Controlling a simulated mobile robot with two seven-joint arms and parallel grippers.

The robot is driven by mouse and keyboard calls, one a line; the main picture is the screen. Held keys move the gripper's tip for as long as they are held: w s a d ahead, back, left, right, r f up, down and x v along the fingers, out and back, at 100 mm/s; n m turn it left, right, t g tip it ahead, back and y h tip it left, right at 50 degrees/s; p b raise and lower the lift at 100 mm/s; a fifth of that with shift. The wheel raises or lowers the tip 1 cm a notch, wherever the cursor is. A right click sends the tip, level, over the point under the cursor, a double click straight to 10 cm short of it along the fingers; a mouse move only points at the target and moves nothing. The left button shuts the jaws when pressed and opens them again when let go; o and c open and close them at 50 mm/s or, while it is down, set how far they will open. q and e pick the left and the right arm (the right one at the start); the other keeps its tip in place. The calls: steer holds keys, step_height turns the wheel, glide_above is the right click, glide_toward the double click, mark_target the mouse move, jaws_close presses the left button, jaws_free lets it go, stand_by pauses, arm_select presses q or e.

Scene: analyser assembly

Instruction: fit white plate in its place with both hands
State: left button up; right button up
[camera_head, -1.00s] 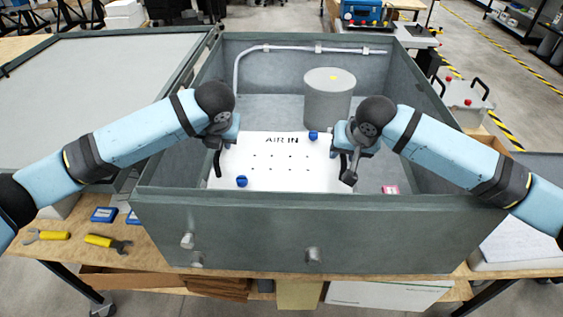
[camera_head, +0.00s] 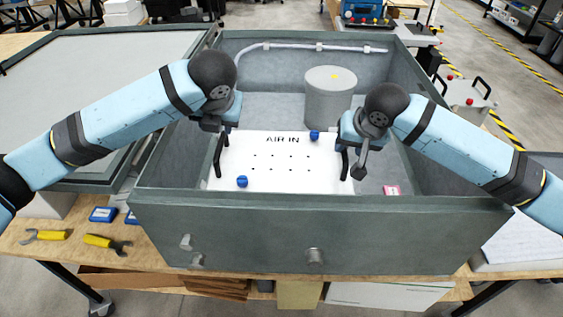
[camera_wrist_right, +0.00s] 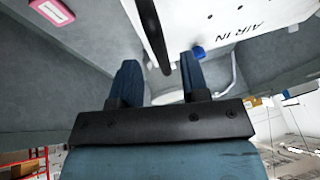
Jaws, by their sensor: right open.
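The white plate (camera_head: 275,155), marked AIR IN, lies inside the grey box, with a blue knob (camera_head: 314,135) at its back edge and another (camera_head: 242,181) at its front left. A dark handle-like bar (camera_head: 217,158) stands at its left edge, and another (camera_head: 345,163) at its right edge. My left gripper (camera_head: 220,128) is at the top of the left bar; its jaws are not clear. My right gripper (camera_head: 354,166) is open by the right bar. In the right wrist view, the dark bar (camera_wrist_right: 152,30) extends between the open fingers (camera_wrist_right: 160,78), beside the plate (camera_wrist_right: 200,20).
The grey box (camera_head: 320,225) has high walls around the plate. A grey cylinder (camera_head: 330,98) stands behind it, and a white pipe (camera_head: 290,46) follows the back wall. A pink label (camera_head: 391,190) lies right of the plate. Yellow-handled tools (camera_head: 105,242) lie on the bench outside.

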steer(key=v, duration=0.8)
steer(key=shift+d, duration=0.15)
steer(key=shift+s+r, duration=0.1)
